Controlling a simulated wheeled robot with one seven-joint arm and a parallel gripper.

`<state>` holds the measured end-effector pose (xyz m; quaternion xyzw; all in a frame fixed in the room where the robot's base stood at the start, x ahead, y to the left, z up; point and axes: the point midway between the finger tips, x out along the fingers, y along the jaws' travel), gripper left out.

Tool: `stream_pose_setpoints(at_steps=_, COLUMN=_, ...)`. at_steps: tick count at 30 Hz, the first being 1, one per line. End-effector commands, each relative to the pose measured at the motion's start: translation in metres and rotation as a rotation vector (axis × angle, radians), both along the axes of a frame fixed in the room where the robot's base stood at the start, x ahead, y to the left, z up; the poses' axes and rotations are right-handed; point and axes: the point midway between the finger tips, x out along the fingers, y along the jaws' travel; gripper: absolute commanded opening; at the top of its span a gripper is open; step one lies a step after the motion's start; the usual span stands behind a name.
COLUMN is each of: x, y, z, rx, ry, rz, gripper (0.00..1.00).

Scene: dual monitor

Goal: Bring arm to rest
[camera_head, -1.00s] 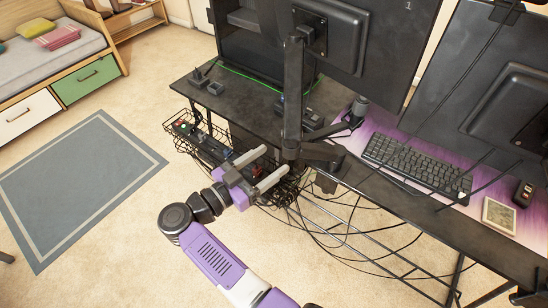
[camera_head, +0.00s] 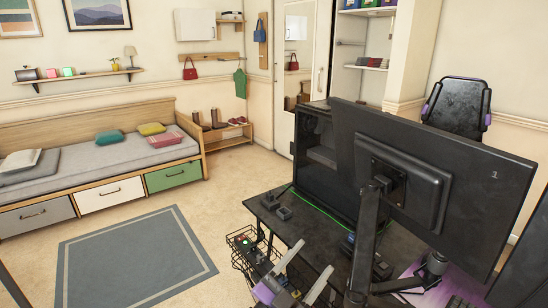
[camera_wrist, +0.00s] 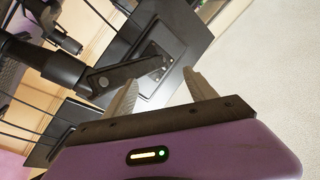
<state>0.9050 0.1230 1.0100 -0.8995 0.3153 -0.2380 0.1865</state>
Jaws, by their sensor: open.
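My gripper (camera_head: 309,272) shows at the bottom of the head view, its two pale fingers apart with nothing between them. It is in front of the desk (camera_head: 272,222), near the wire cable basket (camera_head: 241,242) and the black monitor arm (camera_head: 367,240). In the wrist view my gripper (camera_wrist: 165,92) is also open and empty. Beyond its fingers the back of a monitor (camera_wrist: 165,50) and its mount show, tilted in the picture. The rest of my arm is out of the head view.
A large monitor (camera_head: 435,180) rises over the desk at the right, with a black computer case (camera_head: 313,150) behind it. A grey rug (camera_head: 135,262) lies on open floor at the left. A daybed (camera_head: 60,180) stands along the wall.

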Motion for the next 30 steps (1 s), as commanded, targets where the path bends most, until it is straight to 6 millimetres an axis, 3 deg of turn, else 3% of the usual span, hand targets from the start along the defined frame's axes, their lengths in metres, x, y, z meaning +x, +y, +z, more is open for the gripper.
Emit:
stream_pose_setpoints(at_steps=5, x=-0.021, y=-0.006, z=0.019, rx=-0.075, ry=-0.16, rz=0.202, gripper=0.65)
stream_pose_setpoints(at_steps=11, x=-0.067, y=-0.015, z=0.022, rx=-0.186, ry=-0.228, rz=0.444, gripper=0.65)
stream_pose_setpoints(at_steps=21, x=-0.172, y=-0.035, z=-0.011, rx=-0.328, ry=-0.057, rz=0.738, gripper=0.65)
stream_pose_setpoints(at_steps=30, x=-0.27, y=-0.064, z=-0.042, rx=-0.368, ry=0.237, rz=0.831, gripper=0.65)
